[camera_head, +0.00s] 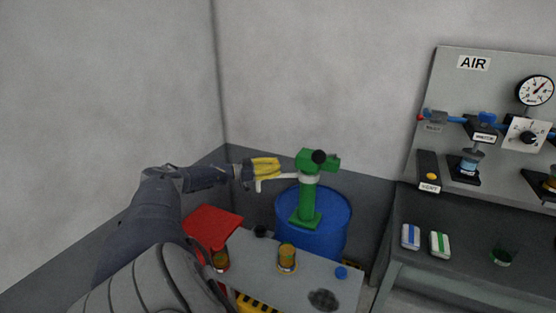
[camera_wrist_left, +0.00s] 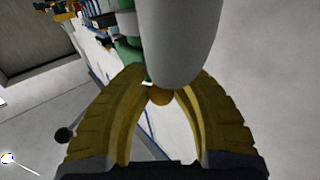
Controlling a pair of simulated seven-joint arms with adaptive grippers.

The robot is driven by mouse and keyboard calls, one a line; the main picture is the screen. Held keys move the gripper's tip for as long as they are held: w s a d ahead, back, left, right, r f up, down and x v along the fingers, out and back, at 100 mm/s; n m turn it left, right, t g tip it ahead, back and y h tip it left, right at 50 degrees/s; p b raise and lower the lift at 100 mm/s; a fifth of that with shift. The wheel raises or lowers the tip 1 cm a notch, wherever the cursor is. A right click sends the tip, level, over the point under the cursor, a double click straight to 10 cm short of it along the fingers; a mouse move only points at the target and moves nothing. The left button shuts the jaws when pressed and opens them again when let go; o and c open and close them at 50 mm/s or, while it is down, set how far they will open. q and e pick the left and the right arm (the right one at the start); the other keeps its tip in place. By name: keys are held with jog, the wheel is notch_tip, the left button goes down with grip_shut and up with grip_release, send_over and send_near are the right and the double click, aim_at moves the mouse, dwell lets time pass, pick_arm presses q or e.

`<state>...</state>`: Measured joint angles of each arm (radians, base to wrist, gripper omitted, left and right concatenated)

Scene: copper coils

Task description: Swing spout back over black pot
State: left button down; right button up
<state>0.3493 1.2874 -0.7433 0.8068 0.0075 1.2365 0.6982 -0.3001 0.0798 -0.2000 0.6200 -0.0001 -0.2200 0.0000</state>
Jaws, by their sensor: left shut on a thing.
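A green pump (camera_head: 309,190) stands on a blue drum (camera_head: 335,222), and its pale spout (camera_head: 283,177) points left with the end bent down. My left gripper (camera_head: 265,169) has its yellow fingers on the spout near its outer end. In the left wrist view the spout (camera_wrist_left: 178,42) is a wide pale tube between the two yellow fingers (camera_wrist_left: 160,88). A small black pot (camera_head: 260,231) stands at the back of the grey bench, below the spout's end in the picture. Whether it is directly underneath is hard to tell. My right gripper is not seen.
The grey bench (camera_head: 255,263) holds an amber jar (camera_head: 287,258), a blue cap (camera_head: 341,272) and a dark disc (camera_head: 323,299). Another amber jar (camera_head: 220,261) stands by a red surface (camera_head: 212,226). At right, a gauge panel (camera_head: 447,97) stands over a second bench. Walls close the corner behind.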

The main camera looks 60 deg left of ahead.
pick_arm(q)
jog(key=shift+a, duration=0.15)
jog(key=c, duration=1.2)
grip_release()
jog(key=shift+c, duration=0.2)
jog(key=shift+s, duration=0.1)
jog(key=v, duration=1.1)
jog(key=shift+s, duration=0.35)
jog(key=shift+a, duration=0.1)
